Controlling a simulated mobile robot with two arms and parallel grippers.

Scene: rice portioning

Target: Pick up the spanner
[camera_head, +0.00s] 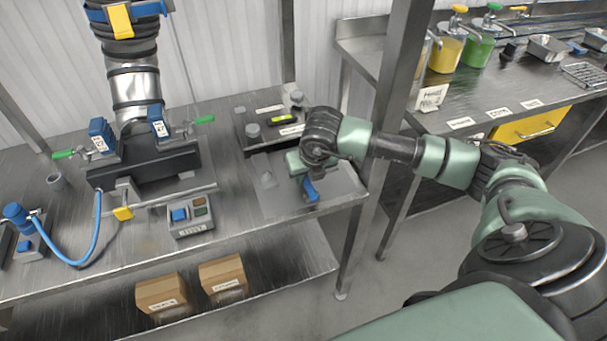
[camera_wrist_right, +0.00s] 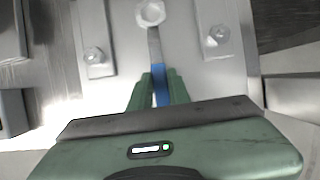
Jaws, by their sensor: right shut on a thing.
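The spanner has a blue handle (camera_head: 311,190) and shows at the front of a metal plate (camera_head: 275,204) on the bench, below my right gripper (camera_head: 303,175). In the right wrist view its grey shaft (camera_wrist_right: 154,44) runs up to a pale head (camera_wrist_right: 150,13) at the top edge. My right gripper (camera_wrist_right: 160,82) is shut on the blue handle, with a green finger on each side. I cannot tell whether the spanner touches the plate. My left gripper is not in view.
A dark box (camera_head: 270,125) stands behind the plate. A clamp-like fixture (camera_head: 150,165) and a button box (camera_head: 190,215) are to the left. A steel post (camera_head: 388,100) stands right of the plate, close to my right arm. Bolts (camera_wrist_right: 93,55) flank the spanner.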

